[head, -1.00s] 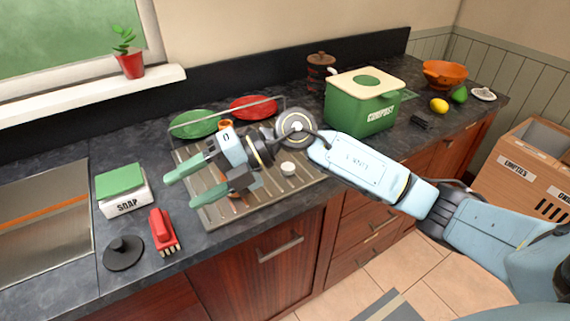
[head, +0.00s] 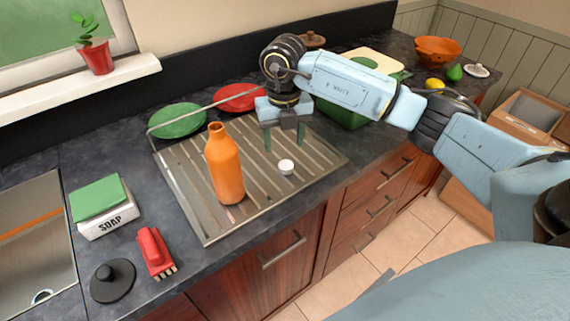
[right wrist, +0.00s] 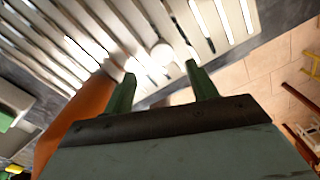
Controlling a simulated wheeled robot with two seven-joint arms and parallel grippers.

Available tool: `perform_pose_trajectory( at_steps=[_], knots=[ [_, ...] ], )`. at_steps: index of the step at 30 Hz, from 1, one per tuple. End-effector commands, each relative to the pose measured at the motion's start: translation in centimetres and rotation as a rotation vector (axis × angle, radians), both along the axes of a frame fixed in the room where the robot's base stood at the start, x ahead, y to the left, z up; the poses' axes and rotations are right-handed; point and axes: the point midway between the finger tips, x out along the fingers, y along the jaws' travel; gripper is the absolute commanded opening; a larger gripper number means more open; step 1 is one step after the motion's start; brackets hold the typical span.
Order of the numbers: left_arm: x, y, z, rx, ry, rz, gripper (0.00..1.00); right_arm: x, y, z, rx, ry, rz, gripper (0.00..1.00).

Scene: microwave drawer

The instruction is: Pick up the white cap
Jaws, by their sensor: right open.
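The white cap (head: 286,167) lies on the slatted drying rack (head: 318,161), to the right of an orange bottle (head: 226,172) standing open-topped. My right gripper (head: 284,142) points down above the rack, just behind the cap in the head view, open and empty. In the right wrist view the cap (right wrist: 162,54) shows beyond and between the two green fingertips (right wrist: 158,72), apart from them. The orange bottle (right wrist: 78,118) is close on the left there. My left gripper is not in view.
A green plate (head: 177,121) and a red plate (head: 240,97) stand at the rack's back. A soap box (head: 106,219), red brush (head: 154,251) and black stopper (head: 112,281) lie left of the rack. A green compost bin (head: 342,112) is behind my arm.

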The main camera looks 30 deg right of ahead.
Motion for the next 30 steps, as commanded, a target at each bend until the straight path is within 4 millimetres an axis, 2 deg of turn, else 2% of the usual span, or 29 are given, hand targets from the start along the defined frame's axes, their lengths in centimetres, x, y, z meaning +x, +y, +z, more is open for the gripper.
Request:
perform_pose_trajectory(
  at_steps=[2,5,8,12,16,25,26,30],
  knots=[
    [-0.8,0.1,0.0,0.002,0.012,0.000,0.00,0.0,0.0,-1.0,0.001,0.001,0.000,0.58],
    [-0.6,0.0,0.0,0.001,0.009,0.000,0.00,-0.1,0.0,-1.6,0.001,0.001,0.001,0.58],
    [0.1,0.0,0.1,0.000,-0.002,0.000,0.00,-0.1,0.0,-2.3,0.001,0.001,0.001,0.58],
    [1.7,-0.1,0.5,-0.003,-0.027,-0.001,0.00,-0.5,-0.3,-4.5,0.001,0.004,0.001,0.58],
    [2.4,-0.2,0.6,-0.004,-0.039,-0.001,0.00,-0.5,-0.2,-6.2,0.003,0.002,0.002,0.58],
    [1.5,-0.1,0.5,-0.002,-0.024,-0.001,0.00,-0.4,-0.3,-6.8,0.002,-0.002,0.002,0.58],
    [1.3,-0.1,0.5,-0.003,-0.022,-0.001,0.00,-0.4,-0.3,-6.8,0.002,-0.002,0.002,0.56],
    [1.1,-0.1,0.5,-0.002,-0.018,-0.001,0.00,-0.4,-0.3,-6.7,0.003,-0.002,0.002,0.38]
  ],
)
